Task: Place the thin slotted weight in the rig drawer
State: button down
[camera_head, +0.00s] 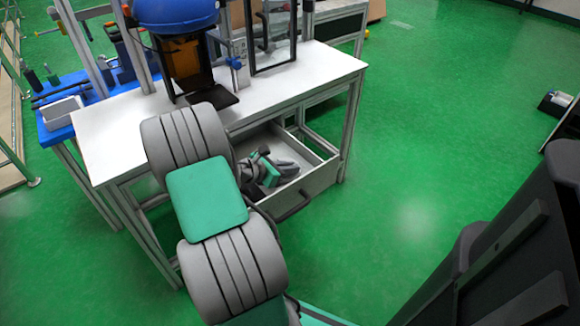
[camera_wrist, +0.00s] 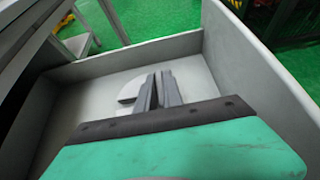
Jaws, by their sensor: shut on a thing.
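The rig drawer (camera_head: 311,184) is pulled open under the white table. My gripper (camera_head: 284,168) is inside the open drawer, low between its walls. In the wrist view my gripper's fingers (camera_wrist: 158,78) point down at the pale drawer floor, with the drawer wall (camera_wrist: 262,75) around them. The fingers are close together, shut on a pale round disc, the thin slotted weight (camera_wrist: 130,90), which shows partly to the left of them. The fingers and the gripper body hide the rest of the weight. I cannot tell whether it touches the floor.
The white table (camera_head: 110,130) stands above the drawer and carries the rig with a blue dome (camera_head: 185,12). A blue side bench (camera_head: 60,120) with tools and a white tray is at the left. The green floor (camera_head: 440,120) to the right is mostly clear.

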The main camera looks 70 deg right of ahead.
jog(key=c, duration=1.9)
grip_release()
jog(key=shift+f, duration=0.1)
jog(key=o, duration=0.4)
jog(key=shift+w+a+r, duration=0.15)
jog(key=shift+a+r, duration=0.05)
jog(key=shift+r, duration=0.15)
jog(key=p+v, duration=0.3)
jog(key=v, duration=0.8)
jog(key=shift+a+p, duration=0.25)
jog(key=shift+p, duration=0.1)
